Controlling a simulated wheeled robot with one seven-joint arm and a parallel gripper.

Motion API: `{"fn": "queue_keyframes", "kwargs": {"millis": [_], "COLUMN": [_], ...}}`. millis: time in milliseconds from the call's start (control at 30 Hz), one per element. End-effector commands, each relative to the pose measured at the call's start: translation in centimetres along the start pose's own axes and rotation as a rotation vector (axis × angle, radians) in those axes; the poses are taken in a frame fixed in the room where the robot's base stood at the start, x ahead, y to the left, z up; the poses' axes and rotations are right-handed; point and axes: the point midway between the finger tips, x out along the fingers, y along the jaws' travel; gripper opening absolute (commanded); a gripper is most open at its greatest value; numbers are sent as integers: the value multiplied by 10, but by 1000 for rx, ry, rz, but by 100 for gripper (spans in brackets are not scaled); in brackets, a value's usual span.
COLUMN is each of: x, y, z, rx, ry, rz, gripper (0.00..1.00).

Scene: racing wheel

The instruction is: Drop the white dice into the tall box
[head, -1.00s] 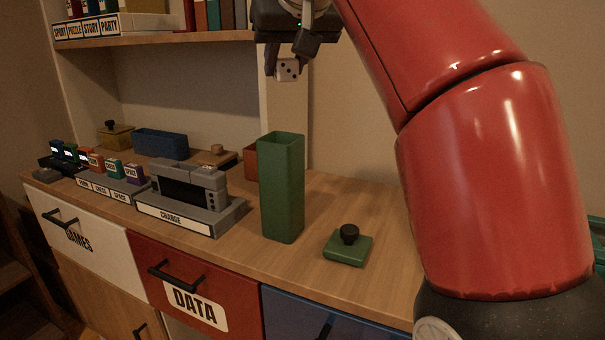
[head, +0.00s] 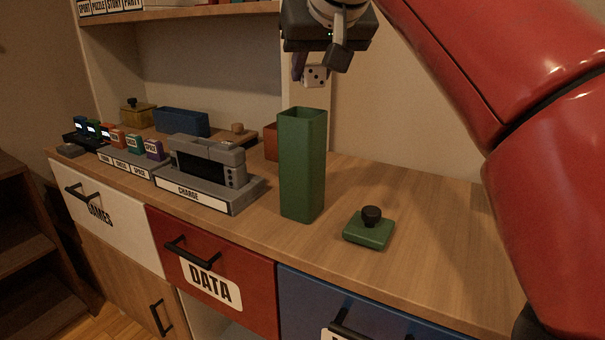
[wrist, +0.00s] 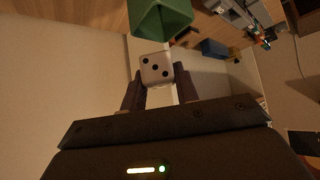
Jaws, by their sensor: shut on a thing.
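My gripper (head: 315,74) is shut on the white dice (head: 315,76), which has black pips. It holds the dice in the air, above the open top of the tall green box (head: 302,170) in the head view. The box stands upright on the counter. In the wrist view, the dice (wrist: 157,69) sits between both fingers, and the rim of the green box (wrist: 160,22) shows just beyond it. The inside bottom of the box is hidden. A green lid with a black knob (head: 369,230) lies on the counter right of the box.
The wooden counter (head: 430,215) holds a grey CHARGE dock (head: 205,190), a blue bin (head: 181,122), a yellow lidded box (head: 137,112) and several small coloured cartridges at left. A shelf (head: 180,14) is above left. The counter's right side is clear.

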Motion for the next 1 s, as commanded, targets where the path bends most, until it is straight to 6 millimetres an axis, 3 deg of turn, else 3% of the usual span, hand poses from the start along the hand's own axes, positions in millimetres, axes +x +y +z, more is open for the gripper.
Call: {"fn": "queue_keyframes", "kwargs": {"millis": [133,167,367,667,1000], "x": [-1,-1,-1,-4,-57], "y": [0,0,0,0,0], "z": [0,0,0,-1,-2], "rx": [0,0,0,0,0], "ry": [0,0,0,0,2], "rz": [0,0,0,0,0], "gripper": [5,31,56,56,56]}}
